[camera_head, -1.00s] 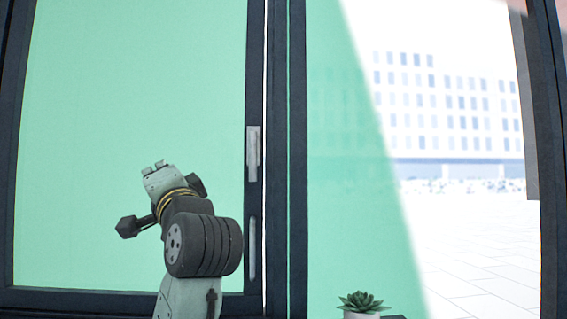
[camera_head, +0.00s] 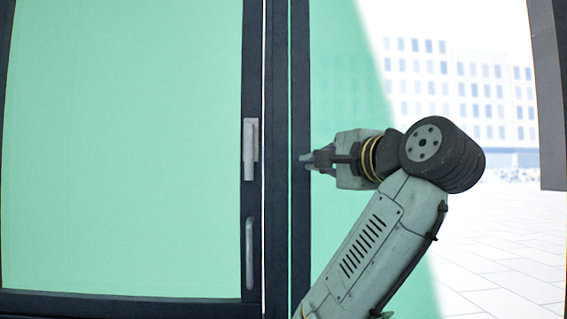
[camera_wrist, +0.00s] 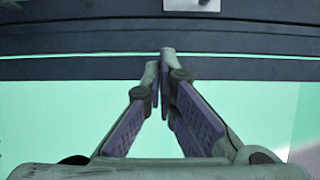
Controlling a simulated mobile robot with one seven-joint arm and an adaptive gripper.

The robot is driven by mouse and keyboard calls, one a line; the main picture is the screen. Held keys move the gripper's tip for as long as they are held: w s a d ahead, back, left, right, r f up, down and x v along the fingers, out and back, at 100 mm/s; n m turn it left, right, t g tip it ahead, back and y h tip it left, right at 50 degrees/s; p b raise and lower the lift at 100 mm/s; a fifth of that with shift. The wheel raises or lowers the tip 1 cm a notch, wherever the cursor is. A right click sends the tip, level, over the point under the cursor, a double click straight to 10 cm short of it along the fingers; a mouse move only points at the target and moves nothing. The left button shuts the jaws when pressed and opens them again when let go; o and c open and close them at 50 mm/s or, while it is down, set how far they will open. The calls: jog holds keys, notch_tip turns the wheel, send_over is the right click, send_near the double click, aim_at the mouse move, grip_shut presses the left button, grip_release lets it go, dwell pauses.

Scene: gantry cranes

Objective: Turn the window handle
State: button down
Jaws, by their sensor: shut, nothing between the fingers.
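The window handle (camera_head: 250,149) is a light grey lever on a plate, pointing straight down on the dark frame. My gripper (camera_head: 305,162) is to the right of it in the head view, level with its lower half and pointing left at it. A gap shows between the fingertips and the handle. In the wrist view my gripper (camera_wrist: 161,55) has its fingertips together with nothing between them. A pale plate (camera_wrist: 192,5), which looks like the handle's, is cut off at the top edge there.
A long grey pull grip (camera_head: 249,253) is on the same frame below the handle. A dark upright post (camera_head: 301,235) stands just right of that frame. Green-tinted glass (camera_head: 120,150) fills the left. Outside are paving and a pale building.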

aim_at(250, 153)
jog(key=p+x, duration=0.5)
jog(key=x, duration=0.4)
jog(key=shift+w+a+r+p, duration=0.1)
jog(key=shift+w+a+p, duration=0.1)
jog(key=shift+p, duration=0.1)
jog(key=a+p, duration=0.1)
jog(key=a, duration=0.2)
jog(key=shift+s+a, duration=0.2)
jog(key=shift+a, duration=0.3)
